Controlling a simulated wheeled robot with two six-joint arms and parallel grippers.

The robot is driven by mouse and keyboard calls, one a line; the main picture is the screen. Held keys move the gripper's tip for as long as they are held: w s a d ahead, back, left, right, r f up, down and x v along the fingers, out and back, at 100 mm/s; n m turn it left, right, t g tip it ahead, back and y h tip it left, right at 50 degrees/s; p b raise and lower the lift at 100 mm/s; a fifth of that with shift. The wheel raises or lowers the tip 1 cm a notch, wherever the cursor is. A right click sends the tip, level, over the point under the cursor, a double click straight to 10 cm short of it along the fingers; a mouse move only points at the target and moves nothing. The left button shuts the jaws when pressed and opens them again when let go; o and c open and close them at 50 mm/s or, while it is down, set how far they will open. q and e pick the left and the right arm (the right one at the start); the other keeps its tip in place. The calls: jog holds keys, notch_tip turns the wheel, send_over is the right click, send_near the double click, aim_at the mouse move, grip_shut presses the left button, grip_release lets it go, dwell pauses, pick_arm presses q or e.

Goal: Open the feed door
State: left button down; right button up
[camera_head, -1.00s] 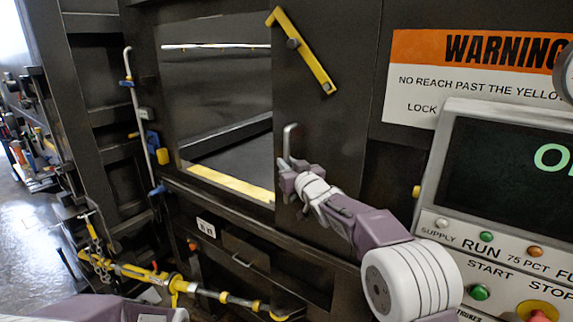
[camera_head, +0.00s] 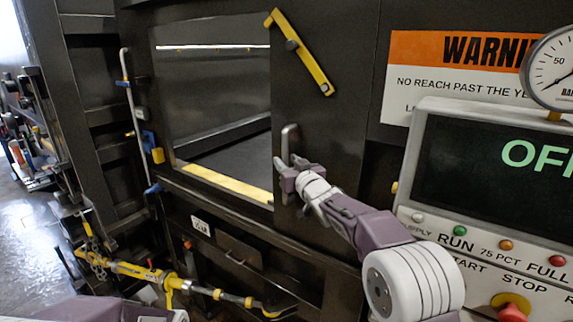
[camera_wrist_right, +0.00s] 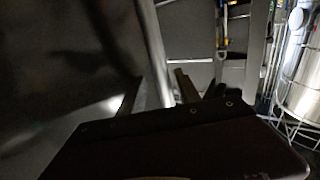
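The feed door (camera_head: 330,120) is a dark panel at the right side of a large rectangular opening, with an upright metal handle (camera_head: 287,143) and a slanted yellow latch bar (camera_head: 300,52). The opening (camera_head: 215,95) shows a dark inside and a yellow lower sill. My right gripper (camera_head: 288,165) is at the lower end of the handle. In the right wrist view, the handle bar (camera_wrist_right: 154,50) runs between its spread fingers (camera_wrist_right: 158,92), with narrow gaps showing. Part of my left arm shows at the lower left edge; its gripper is out of view.
A control panel (camera_head: 409,190) with an OFF screen and buttons juts out at right, below a warning sign (camera_head: 455,75) and a gauge (camera_head: 556,72). A yellow turnbuckle (camera_head: 135,270) crosses the lower left. A thin rail (camera_head: 133,110) stands left of the opening.

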jog(key=shift+f, duration=0.15)
jog(key=b+v, duration=0.4)
jog(key=v, duration=0.5)
